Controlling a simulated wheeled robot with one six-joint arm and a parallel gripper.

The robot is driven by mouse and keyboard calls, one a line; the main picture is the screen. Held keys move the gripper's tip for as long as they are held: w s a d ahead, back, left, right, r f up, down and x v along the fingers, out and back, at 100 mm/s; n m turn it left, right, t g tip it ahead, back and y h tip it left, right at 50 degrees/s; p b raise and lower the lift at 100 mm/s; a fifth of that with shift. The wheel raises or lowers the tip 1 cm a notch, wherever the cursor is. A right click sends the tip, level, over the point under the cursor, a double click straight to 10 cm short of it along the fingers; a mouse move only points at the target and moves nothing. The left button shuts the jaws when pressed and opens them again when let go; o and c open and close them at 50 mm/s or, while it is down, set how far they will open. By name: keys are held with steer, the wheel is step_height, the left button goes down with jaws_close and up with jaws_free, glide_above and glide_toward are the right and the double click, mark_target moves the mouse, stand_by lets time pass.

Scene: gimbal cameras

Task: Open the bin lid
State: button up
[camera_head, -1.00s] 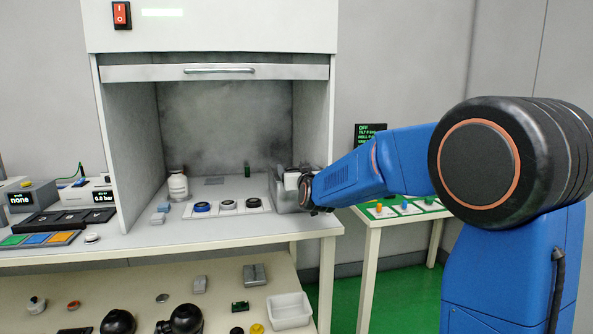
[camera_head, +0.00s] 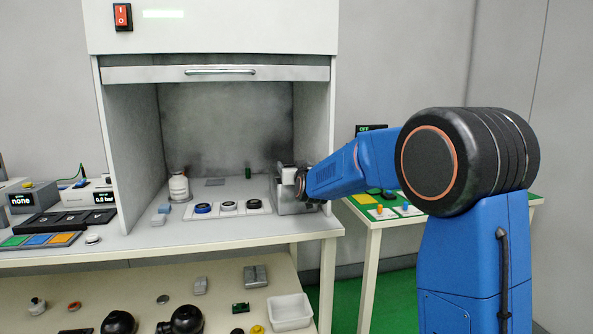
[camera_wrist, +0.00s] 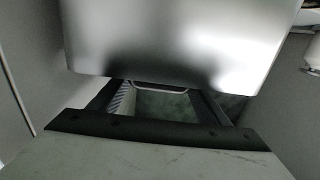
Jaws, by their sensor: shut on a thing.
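The grey metal bin (camera_head: 287,203) stands inside the hood at the right end of its worktop in the head view. My gripper (camera_head: 299,184) is at the bin's upper right side, partly hidden by my wrist. In the wrist view a broad grey metal panel, which looks like the bin lid (camera_wrist: 170,40), fills the upper middle. A thin pale handle-like bar runs along its lower edge, between the dark fingers of my gripper (camera_wrist: 160,88). My gripper is shut on this handle. How far the lid is raised cannot be told from the head view.
The hood's right wall (camera_head: 312,135) stands close behind my gripper. A tray with several round pieces (camera_head: 228,207) lies left of the bin, and a white jar (camera_head: 179,188) stands further left. A side table (camera_head: 372,226) is beneath my arm.

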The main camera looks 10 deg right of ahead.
steer(key=w, duration=0.4)
steer(key=shift+w+a, duration=0.1)
steer(key=shift+w, duration=0.1)
steer(key=o, duration=1.2)
steer(key=shift+o, duration=0.2)
steer(key=s, duration=1.7)
steer(key=shift+s, duration=0.2)
